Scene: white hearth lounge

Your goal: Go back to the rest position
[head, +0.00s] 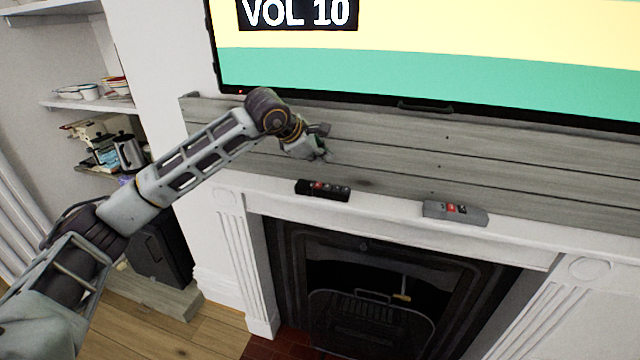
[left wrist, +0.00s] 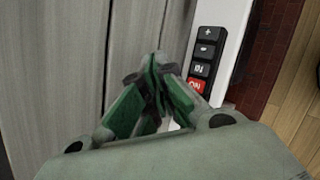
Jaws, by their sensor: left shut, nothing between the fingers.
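My left gripper (head: 318,150) is in front of the grey wooden planks above the mantel, a little above a black button box. In the left wrist view its green-padded fingers (left wrist: 158,78) are closed together with nothing between them. The black button box (head: 323,190) with a red button lies on the white mantel shelf; it also shows in the left wrist view (left wrist: 206,55), beside the fingertips and apart from them as far as I can tell. My left arm reaches in from the left of the head view. My right gripper is not in view.
A grey button box (head: 455,212) lies further right on the white mantel (head: 390,213). A large screen (head: 430,70) hangs above the planks (head: 420,150). The black fireplace (head: 375,290) is below. Shelves with dishes (head: 90,103) and a kettle (head: 128,152) stand at the left.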

